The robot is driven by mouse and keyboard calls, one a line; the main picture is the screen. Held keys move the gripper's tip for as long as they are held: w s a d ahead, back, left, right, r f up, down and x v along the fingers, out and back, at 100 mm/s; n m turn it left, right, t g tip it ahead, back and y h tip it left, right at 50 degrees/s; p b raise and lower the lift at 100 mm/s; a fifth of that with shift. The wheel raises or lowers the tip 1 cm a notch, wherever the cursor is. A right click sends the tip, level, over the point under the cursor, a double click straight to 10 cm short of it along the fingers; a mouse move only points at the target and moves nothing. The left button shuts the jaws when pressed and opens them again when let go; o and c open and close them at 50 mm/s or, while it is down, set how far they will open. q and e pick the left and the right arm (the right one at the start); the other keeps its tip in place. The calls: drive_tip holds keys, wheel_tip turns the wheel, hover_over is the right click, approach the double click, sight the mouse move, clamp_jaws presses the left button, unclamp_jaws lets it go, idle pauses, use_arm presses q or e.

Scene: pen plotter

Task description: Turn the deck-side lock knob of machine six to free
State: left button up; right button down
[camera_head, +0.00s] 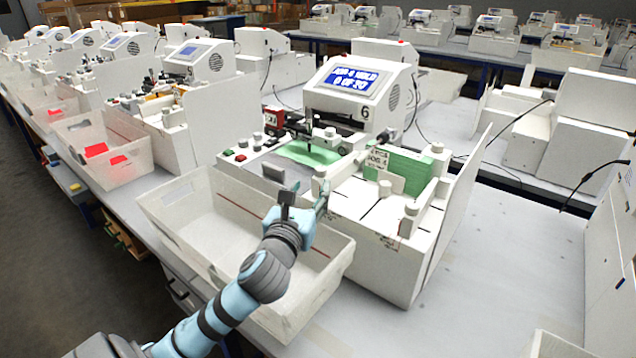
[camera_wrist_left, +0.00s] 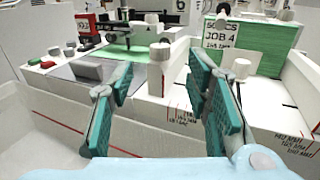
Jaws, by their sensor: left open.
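Machine six (camera_head: 350,130) stands mid-view with a lit blue screen and a 6 on its front. A white round knob (camera_wrist_left: 160,51) stands on the wall beside the green-sheeted deck. I cannot tell which lock position either is in. My left gripper (camera_head: 304,194) is open and empty over the front tray, at the machine's front edge. In the left wrist view its fingers (camera_wrist_left: 160,98) are apart, with the deck-wall knob beyond and between them.
A white open tray (camera_head: 165,207) hangs at the machine's front, under my left arm. A tall white side panel (camera_head: 465,200) bounds the machine's right. Neighbouring machines (camera_head: 195,75) stand behind to the left. The table at right (camera_head: 500,270) has bare room.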

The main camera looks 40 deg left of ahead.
sight(319, 173)
use_arm(q)
drive_tip(key=x, duration=0.7)
drive_tip(key=shift+w+b, duration=0.2)
drive_tip(key=shift+b, duration=0.1)
drive_tip(key=shift+c, duration=0.5)
